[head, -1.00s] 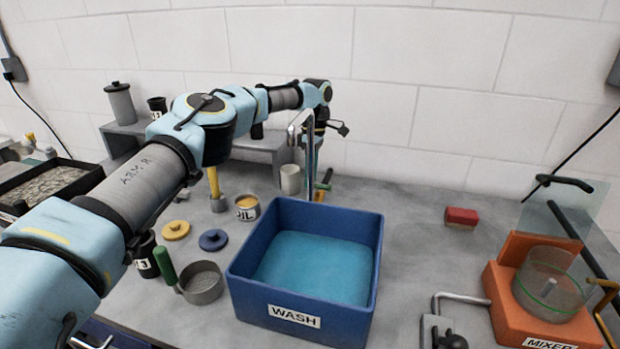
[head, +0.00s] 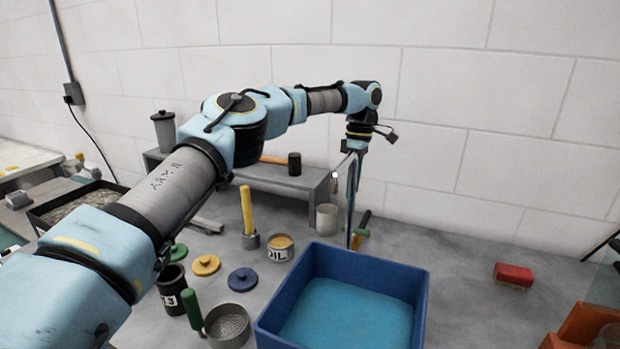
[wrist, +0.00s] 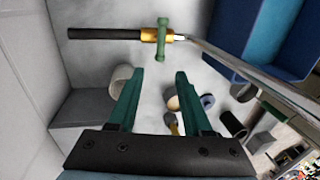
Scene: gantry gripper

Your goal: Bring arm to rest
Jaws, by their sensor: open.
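My gripper (wrist: 158,74) is open in the wrist view, with two green fingers apart and nothing between them. In the head view, my arm reaches over the back of the bench, and its hand end is above and behind the curved metal spout by the blue WASH tub (head: 420,290). The fingers are hard to make out there. Beyond the fingertips in the wrist view lies a fitting with a black handle, brass collar and green crossbar (wrist: 161,40). It also shows behind the tub in the head view (head: 358,240).
A grey shelf (head: 290,180) holds a hammer and a canister (head: 164,131). A light cup (head: 327,217), OIL tin (head: 280,248), yellow lid (head: 206,265), blue lid (head: 243,280) and strainer (head: 228,325) stand left of the tub. A red block (head: 513,274) lies right, with bare bench around it.

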